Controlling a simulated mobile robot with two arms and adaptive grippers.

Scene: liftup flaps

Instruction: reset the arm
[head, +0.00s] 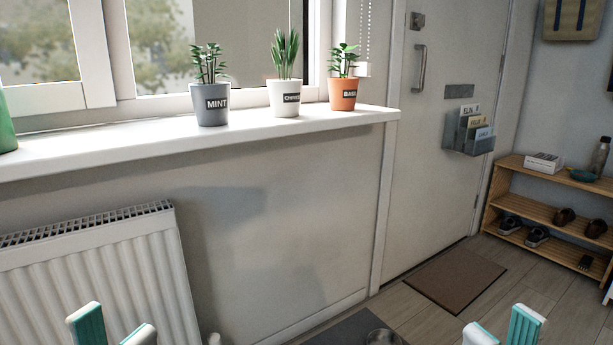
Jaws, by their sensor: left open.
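My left gripper (112,328) shows at the bottom left edge, in front of the white radiator (95,270). Its two teal and white fingertips stand apart with nothing seen between them. My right gripper (502,332) shows at the bottom right edge, over the wooden floor. Its fingertips are also apart, with nothing seen between them. The rest of both grippers and both arms lies below the picture.
A white windowsill (330,122) holds a grey MINT pot (212,108), a white pot (283,98) and an orange pot (343,94). A door (420,190) with a letter holder (468,130), a brown mat (455,280) and a wooden shoe rack (545,212) are at right.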

